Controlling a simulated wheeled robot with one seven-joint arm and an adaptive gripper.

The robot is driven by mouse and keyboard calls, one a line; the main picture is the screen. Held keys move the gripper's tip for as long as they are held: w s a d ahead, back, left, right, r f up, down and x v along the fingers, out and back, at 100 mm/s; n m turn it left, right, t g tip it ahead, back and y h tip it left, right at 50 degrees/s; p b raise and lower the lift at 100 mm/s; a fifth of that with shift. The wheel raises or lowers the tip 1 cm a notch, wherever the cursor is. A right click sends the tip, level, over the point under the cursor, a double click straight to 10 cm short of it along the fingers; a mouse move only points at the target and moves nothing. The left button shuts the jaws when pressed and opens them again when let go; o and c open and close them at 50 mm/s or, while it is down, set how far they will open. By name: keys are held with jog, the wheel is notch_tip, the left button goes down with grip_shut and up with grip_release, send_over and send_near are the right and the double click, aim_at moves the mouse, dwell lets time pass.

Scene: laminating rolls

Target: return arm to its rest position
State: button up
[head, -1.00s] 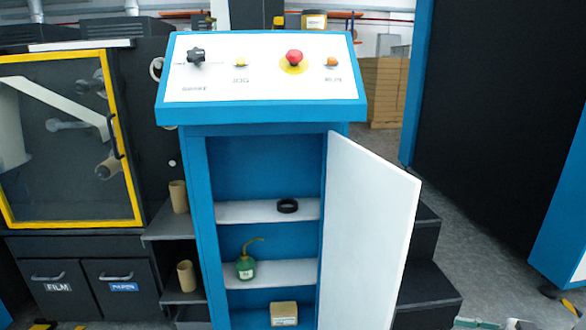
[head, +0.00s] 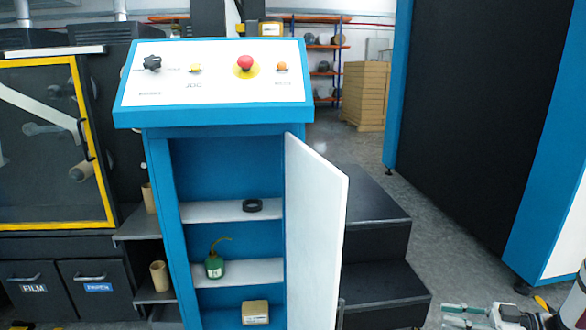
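My gripper (head: 450,315) shows at the bottom right edge of the head view, partly cut off by the frame. Its two greenish-grey fingers point left and stand apart, with nothing seen between them. It is over the floor, to the right of the black steps and clear of the blue cabinet (head: 160,215).
The cabinet's white door (head: 315,230) stands open. Its shelves hold a black ring (head: 253,206), a green oil can (head: 215,264) and a small box (head: 255,312). Black steps (head: 375,245) stand right of the door. Grey floor (head: 440,240) lies between them and a large blue-and-black machine (head: 470,130).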

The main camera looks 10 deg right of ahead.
jog(key=w+d+r+m+t+h, duration=0.25)
jog(key=w+r+h, duration=0.7)
jog(key=w, duration=0.55)
notch_tip(320, 180, up, 13)
jog(key=m+t+h, duration=0.1)
jog(key=m+h, duration=0.2)
jog(key=h, duration=0.4)
jog(key=s+a+r+m+g+h, duration=0.2)
jog(key=s+a+r+m, duration=0.15)
jog(key=s, duration=0.35)
jog(key=s+a+r+m+g+h, duration=0.2)
jog(key=s+a+r, duration=0.1)
jog(key=s+a, duration=0.3)
jog(key=s+a+f+m+g+y, duration=0.1)
jog(key=s+a+f+g+y, duration=0.1)
jog(key=s+a, duration=0.65)
jog(key=s+a+f+g+y, duration=0.1)
jog(key=s+a+g+y, duration=0.15)
jog(key=s, duration=1.05)
jog(key=s+a+f+m+g+y, duration=0.1)
jog(key=s+a+f+g+y, duration=0.15)
jog(key=s+a, duration=0.65)
notch_tip(320, 180, up, 26)
jog(key=s+d+t+h+p, duration=0.1)
jog(key=d+t+p, duration=0.2)
jog(key=p, duration=2.1)
jog(key=shift+t, duration=0.35)
